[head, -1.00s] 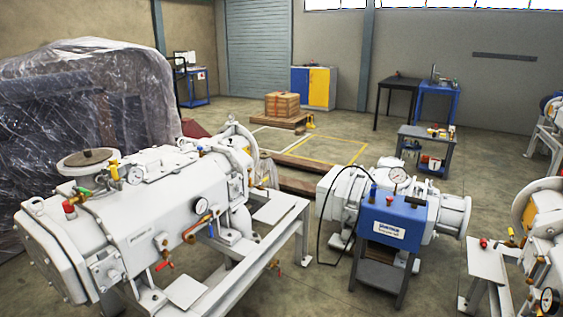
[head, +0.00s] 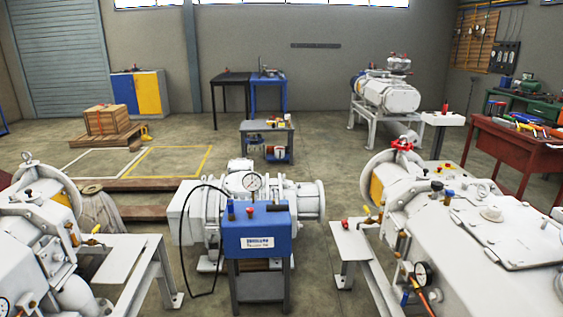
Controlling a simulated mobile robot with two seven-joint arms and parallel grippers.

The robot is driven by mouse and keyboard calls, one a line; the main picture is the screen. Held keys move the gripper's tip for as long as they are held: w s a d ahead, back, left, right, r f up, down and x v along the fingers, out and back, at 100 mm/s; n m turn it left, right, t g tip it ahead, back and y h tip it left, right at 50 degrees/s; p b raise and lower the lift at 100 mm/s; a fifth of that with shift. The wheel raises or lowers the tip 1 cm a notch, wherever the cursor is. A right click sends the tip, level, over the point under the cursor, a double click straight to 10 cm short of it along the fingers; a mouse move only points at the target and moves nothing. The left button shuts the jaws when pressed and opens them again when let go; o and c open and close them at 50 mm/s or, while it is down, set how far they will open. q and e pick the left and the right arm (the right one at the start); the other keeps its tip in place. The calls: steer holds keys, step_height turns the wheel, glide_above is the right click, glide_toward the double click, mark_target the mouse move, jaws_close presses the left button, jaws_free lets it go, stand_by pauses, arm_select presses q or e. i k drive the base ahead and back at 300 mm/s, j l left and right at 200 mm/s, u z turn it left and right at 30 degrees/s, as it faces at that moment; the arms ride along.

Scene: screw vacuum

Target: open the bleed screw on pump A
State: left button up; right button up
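Several white pumps stand in the head view, and I cannot tell which one is pump A. One pump (head: 38,240) is at the left edge, partly cut off. Another pump (head: 388,92) stands at the back right. No bleed screw can be made out. Neither of my grippers is in view.
A red workbench (head: 510,145) with tools stands at the right. A grey cart (head: 268,139) stands behind the middle pump. Wooden beams (head: 150,184) lie on the floor at left. Open floor lies around a yellow-marked area (head: 175,160) and between the pumps and the back wall.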

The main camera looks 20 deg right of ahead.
mark_target(449, 192)
steer(key=i+l+z, duration=0.15)
steer(key=i+z, duration=0.3)
steer(key=i, duration=0.6)
steer(key=i+u, duration=0.15)
steer(key=u, duration=0.25)
steer(key=i+l+u, duration=0.1)
steer(key=u, duration=0.25)
steer(key=i+l+u, duration=0.1)
steer(key=u, duration=0.3)
steer(key=i+l+u, duration=0.1)
steer(key=u, duration=0.7)
steer(key=l+u, duration=0.15)
steer(key=u, duration=0.6)
steer(key=l+u, duration=0.2)
steer(key=u, duration=0.6)
steer(key=l+u, duration=0.2)
steer(key=u, duration=0.55)
steer(key=l+u, duration=0.1)
steer(key=u, duration=0.7)
steer(key=k+u, duration=0.15)
steer(key=u, duration=0.65)
steer(key=k+u, duration=0.15)
steer(key=u, duration=0.6)
steer(key=k+u, duration=0.1)
steer(key=u, duration=0.7)
